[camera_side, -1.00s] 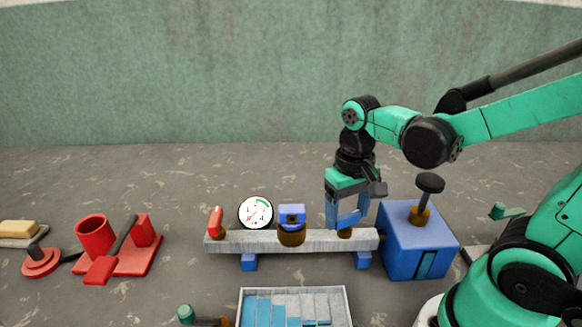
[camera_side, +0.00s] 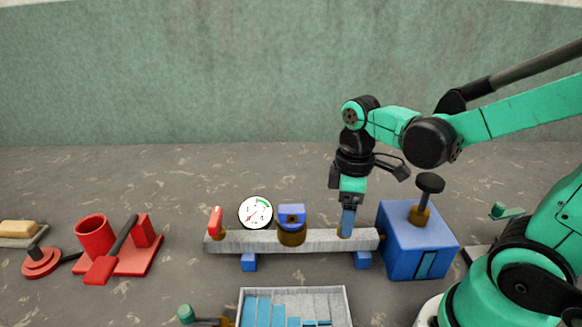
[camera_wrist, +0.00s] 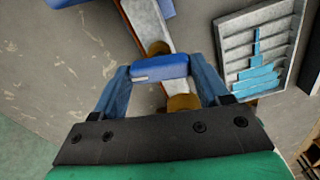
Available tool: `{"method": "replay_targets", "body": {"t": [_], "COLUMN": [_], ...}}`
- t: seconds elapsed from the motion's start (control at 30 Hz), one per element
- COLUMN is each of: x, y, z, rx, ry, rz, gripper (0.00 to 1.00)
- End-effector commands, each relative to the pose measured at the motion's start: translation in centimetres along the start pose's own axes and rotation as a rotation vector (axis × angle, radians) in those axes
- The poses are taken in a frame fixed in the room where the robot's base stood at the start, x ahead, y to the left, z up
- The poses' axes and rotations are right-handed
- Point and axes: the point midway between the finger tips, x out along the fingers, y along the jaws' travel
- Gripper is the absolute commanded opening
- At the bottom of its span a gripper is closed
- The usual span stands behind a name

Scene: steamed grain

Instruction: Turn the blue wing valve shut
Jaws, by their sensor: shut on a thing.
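The blue wing valve (camera_wrist: 160,68) sits on a brass stem on the pale grey pipe bar. In the wrist view its wing spans between my two blue fingers, and brass shows just above and below it. My gripper (camera_side: 346,222) points straight down over the right end of the bar (camera_side: 325,240) and is shut on the wing. In the side view the fingers line up one behind the other and hide most of the valve.
A blue box (camera_side: 400,245) with a black-knobbed plunger (camera_side: 430,184) stands close right of my gripper. Left along the bar are a blue-and-brass fitting (camera_side: 291,232), a round gauge (camera_side: 256,212) and a red handle (camera_side: 215,222). A grey tray (camera_side: 242,308) lies in front.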

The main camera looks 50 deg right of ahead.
Motion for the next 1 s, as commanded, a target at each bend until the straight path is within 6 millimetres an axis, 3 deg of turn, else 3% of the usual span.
{"method": "replay_targets", "body": {"t": [0.4, 0.97, 1.0], "x": [0.05, 0.03, 0.03], "y": [-0.03, -0.02, -0.02], "z": [0.09, 0.08, 0.08], "rx": [-0.199, -0.233, -0.233], "ry": [-0.003, -0.003, -0.003], "rz": [0.000, 0.000, 0.000], "gripper": [0.16, 0.16, 0.71]}}
